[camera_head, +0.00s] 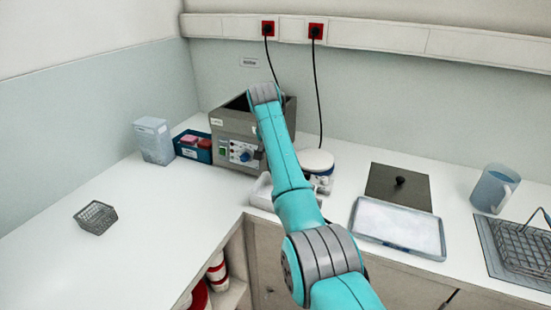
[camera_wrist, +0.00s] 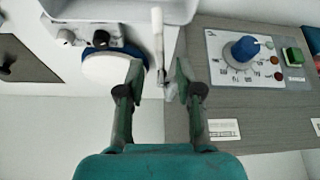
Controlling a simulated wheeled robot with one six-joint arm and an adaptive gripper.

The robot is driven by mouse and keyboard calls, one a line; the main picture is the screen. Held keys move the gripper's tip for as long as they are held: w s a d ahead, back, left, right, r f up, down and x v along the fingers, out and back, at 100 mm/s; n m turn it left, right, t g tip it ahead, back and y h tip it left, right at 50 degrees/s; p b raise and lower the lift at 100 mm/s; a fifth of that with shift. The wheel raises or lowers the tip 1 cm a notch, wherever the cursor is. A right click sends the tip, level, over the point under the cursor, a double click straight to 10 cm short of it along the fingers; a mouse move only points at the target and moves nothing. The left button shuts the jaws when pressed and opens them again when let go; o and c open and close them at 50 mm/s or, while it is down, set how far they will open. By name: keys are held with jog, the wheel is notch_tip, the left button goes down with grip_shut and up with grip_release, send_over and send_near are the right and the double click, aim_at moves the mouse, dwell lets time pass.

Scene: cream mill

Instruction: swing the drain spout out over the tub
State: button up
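The drain spout (camera_wrist: 157,35) is a thin pale rod in the wrist view, beside the grey bath's front panel. Its lower part lies between my fingertips. My gripper (camera_wrist: 160,75) is open around it, with a visible gap to the right finger; contact on the left is unclear. The grey bath (camera_head: 232,135) stands at the back, with a blue knob (camera_wrist: 243,49) and green switch (camera_wrist: 293,56) on its panel. The white tub (camera_head: 262,186) is partly behind my arm; its edge shows at the top of the wrist view (camera_wrist: 120,10). My arm hides the gripper and spout in the head view.
A round-topped white device (camera_head: 317,160) stands close right of the bath. A blue box (camera_head: 188,151) and clear container (camera_head: 152,143) stand left. A tray (camera_head: 400,243), dark lid (camera_head: 385,181) and jug (camera_head: 493,190) are right. A small wire basket (camera_head: 95,217) sits left; the left counter is mostly clear.

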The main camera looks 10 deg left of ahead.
jog(key=v, duration=0.7)
jog(key=shift+r, duration=0.4)
jog(key=shift+s, duration=0.2)
